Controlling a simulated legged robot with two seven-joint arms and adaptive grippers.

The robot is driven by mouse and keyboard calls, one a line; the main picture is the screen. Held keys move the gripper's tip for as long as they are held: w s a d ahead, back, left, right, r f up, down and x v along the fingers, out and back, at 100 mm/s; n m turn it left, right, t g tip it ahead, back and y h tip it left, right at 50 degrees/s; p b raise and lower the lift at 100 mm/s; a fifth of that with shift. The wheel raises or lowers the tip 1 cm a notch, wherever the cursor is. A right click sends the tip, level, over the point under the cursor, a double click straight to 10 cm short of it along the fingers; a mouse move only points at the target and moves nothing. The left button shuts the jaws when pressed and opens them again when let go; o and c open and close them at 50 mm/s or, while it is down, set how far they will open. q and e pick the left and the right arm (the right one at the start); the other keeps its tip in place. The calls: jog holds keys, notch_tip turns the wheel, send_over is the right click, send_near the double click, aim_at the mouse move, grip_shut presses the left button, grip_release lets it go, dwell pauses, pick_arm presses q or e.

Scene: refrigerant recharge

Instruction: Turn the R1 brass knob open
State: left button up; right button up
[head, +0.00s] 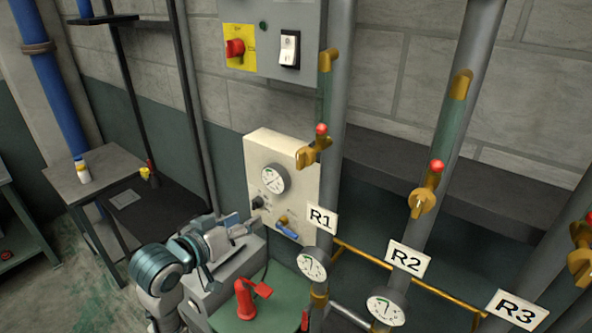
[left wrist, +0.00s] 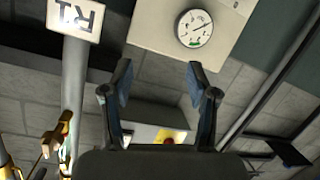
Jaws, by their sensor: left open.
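The R1 brass knob (head: 307,157) is on the pipe above the R1 label (head: 322,218), with a red tip on top. In the left wrist view, which is upside down, a brass valve (left wrist: 52,143) shows at the lower left, below the R1 label (left wrist: 75,18). My left gripper (head: 243,226) is open and empty in front of the white gauge panel, below and left of the knob and apart from it. Its two fingers (left wrist: 158,70) are spread wide in the left wrist view. My right gripper is out of view.
A white panel (head: 257,153) with a gauge (head: 273,179) and blue handle (head: 287,231) stands beside the R1 pipe. The R2 knob (head: 422,202) is further right. A green tank top (head: 275,300) with a red valve (head: 246,298) lies below. A switch box (head: 270,30) hangs above.

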pick_arm(q)
jog(key=s+d+r+m+t+h, duration=0.1)
jog(key=s+d+r+m+h, duration=0.15)
jog(key=s+r, duration=1)
jog(key=m+p, duration=0.1)
jog(key=m, duration=0.1)
send_near(298, 161)
jog(key=shift+t, duration=0.4)
jog(key=x, duration=0.3)
jog(key=p+x, duration=0.1)
jog(key=x, duration=0.6)
jog(key=shift+d+f+p, duration=0.35)
jog(key=shift+d+p, duration=0.05)
jog(key=shift+w+d, duration=0.1)
jog(key=shift+w, duration=0.2)
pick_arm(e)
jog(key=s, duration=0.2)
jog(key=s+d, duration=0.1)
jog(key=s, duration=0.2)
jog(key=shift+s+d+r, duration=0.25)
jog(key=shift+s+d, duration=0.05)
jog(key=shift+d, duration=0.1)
pick_arm(q)
jog(key=shift+a, duration=0.3)
jog(key=shift+c, duration=0.2)
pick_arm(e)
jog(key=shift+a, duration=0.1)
pick_arm(q)
jog(key=shift+s+d, duration=0.1)
jog(key=c, duration=1.1)
